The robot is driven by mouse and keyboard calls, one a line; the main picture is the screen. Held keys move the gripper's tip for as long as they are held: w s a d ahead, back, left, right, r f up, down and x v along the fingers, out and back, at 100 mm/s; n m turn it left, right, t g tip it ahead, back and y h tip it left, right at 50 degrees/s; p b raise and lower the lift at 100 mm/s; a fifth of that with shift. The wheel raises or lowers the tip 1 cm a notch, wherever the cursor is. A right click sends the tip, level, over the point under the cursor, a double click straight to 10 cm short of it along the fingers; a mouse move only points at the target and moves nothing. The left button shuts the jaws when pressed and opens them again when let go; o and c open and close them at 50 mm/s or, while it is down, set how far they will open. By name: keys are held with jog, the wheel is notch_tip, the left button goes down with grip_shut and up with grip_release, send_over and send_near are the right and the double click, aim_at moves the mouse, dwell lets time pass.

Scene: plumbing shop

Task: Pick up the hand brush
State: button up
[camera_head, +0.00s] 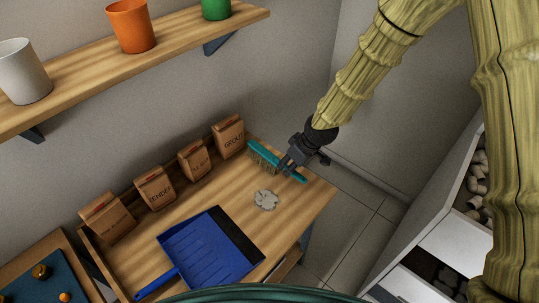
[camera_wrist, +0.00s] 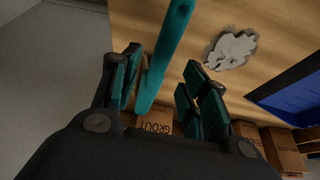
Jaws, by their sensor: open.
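The hand brush (camera_head: 262,156) has a teal back and handle and pale bristles. It lies at the back right of the wooden worktop (camera_head: 190,225), near the grout box. My gripper (camera_head: 289,166) is over its handle and hides part of it. In the wrist view the brush (camera_wrist: 163,55) runs between the two spread fingers of my gripper (camera_wrist: 165,84), closer to the left finger. The gripper is open. I cannot tell whether a finger touches the brush.
A blue dustpan (camera_head: 205,248) lies at the front of the worktop. A grey dust patch (camera_head: 266,199) is beside the brush. Several brown boxes (camera_head: 155,187) line the back. A shelf (camera_head: 180,50) with pots is above. Open floor (camera_head: 345,215) lies to the right.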

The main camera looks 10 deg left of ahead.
aim_at(276, 164)
jog(key=shift+d+p+x, duration=0.2)
jog(key=shift+p+x, duration=0.75)
jog(key=shift+x, duration=0.5)
jog(key=shift+p+x, duration=0.3)
jog(key=shift+x, duration=0.95)
jog(key=shift+s+d, duration=0.1)
grip_shut()
